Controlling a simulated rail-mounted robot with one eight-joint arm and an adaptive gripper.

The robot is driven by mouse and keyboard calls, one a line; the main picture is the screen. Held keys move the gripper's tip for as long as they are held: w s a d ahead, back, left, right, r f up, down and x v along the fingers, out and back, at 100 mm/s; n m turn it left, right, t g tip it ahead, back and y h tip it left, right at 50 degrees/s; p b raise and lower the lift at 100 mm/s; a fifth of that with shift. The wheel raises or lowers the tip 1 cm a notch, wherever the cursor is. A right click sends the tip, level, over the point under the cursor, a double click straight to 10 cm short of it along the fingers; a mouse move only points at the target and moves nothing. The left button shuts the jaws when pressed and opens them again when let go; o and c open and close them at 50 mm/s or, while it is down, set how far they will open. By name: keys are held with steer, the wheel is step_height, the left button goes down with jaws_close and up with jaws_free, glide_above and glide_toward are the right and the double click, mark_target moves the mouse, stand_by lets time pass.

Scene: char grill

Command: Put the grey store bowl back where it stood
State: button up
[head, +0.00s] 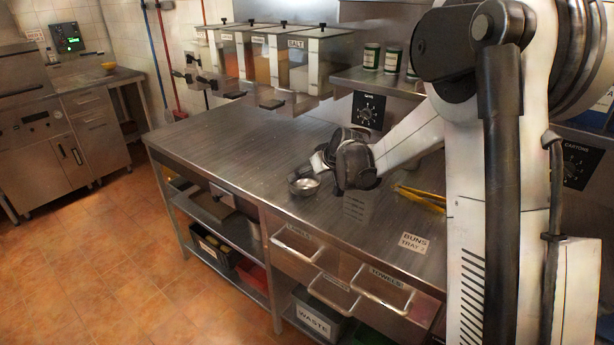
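The small grey metal bowl (304,187) shows upright at the middle of the steel counter (240,150). My gripper (318,172) is right beside it, just to its right and behind it. The black wrist and the arm come in from the right and hide most of the fingers. Whether the fingers hold the bowl's rim or only stand close to it, I cannot tell. Whether the bowl touches the counter or is slightly above it is also unclear.
Clear-fronted dispensers (295,62), one marked SALT, hang over the counter's back. Green-labelled tins (371,57) stand on a shelf. Yellow tongs (422,196) lie right of my wrist. A BUNS TRAY 2 label (414,243) marks the front right. The counter's left part is clear.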

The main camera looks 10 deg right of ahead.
steer(key=s+a+r+m+g+h, duration=0.1)
steer(key=s+r, duration=0.5)
steer(key=s, duration=0.6)
steer(key=s+a+r+m, duration=0.1)
steer(key=s+r, duration=0.5)
steer(key=s, duration=0.6)
steer(key=s+f+m+h, duration=0.1)
steer(key=s+f, duration=0.2)
steer(key=s, duration=1.6)
steer(key=shift+s+d+g+h, duration=0.2)
steer(key=shift+d+g+h, duration=0.1)
step_height(320, 180, down, 23)
steer(key=b, duration=2.3)
steer(key=shift+r, duration=0.15)
